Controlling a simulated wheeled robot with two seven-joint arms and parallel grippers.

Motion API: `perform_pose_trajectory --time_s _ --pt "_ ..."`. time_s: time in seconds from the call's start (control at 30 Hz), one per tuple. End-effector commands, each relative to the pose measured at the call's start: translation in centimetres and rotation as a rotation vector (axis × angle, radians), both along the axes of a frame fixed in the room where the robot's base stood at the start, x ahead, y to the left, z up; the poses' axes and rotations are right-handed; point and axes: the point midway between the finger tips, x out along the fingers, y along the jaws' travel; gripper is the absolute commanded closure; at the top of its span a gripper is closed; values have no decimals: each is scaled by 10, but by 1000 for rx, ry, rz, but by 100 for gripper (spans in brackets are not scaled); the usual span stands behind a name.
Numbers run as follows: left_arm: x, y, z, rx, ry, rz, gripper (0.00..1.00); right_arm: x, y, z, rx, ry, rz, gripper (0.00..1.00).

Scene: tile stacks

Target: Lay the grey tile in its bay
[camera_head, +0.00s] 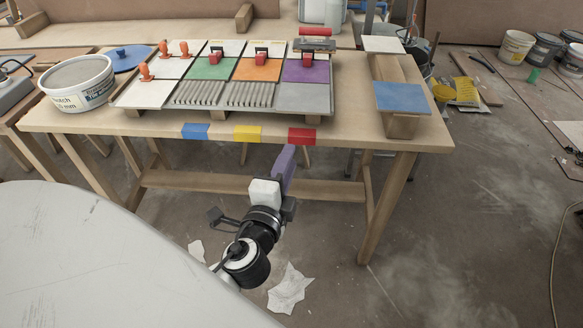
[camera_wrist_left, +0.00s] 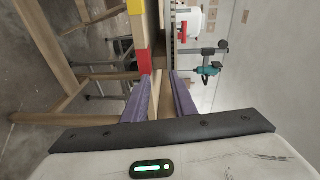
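On the tile board (camera_head: 232,115), a smooth flat grey square (camera_head: 303,97), which looks like the grey tile, lies in the front right cell, in front of a purple tile (camera_head: 318,74). Two ridged grey beds (camera_head: 200,93) fill the front middle cells, with no tile on them. My left gripper (camera_head: 287,160) is below and in front of the table edge, near the red mark. Its purple fingers stand apart with nothing between them in the left wrist view (camera_wrist_left: 161,78). My right gripper is not in view.
A blue tile (camera_head: 400,97) lies on a sloping wooden stand at the table's right. A bucket (camera_head: 78,90) and blue lid (camera_head: 132,57) are at left. Several orange pieces and red pieces stand up on the board. Blue, yellow and red marks (camera_head: 302,136) line the front edge (camera_head: 355,138).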

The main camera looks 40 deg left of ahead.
Motion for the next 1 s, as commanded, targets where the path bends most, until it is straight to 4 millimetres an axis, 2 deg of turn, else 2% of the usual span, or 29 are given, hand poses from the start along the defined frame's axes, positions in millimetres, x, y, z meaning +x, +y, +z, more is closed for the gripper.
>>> perform_pose_trajectory --time_s 0.03,0.13,0.2,0.3,0.4,0.5,0.6,1.0 --pt "-7 -7 -26 -87 48 -17 75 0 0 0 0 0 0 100" --pt "-29 -30 -88 -352 160 -47 75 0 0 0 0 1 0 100" --pt "-51 -51 -131 -570 240 -48 75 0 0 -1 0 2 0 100" --pt "-88 -83 -178 -872 339 -17 75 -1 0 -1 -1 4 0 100" --pt "-121 -110 -208 -1128 408 37 75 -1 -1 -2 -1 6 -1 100" --pt "-145 -128 -225 -1312 448 93 75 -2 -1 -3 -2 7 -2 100" --pt "-158 -139 -232 -1416 465 129 75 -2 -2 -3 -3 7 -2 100" --pt "-162 -143 -234 -1455 471 144 75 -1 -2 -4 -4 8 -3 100"
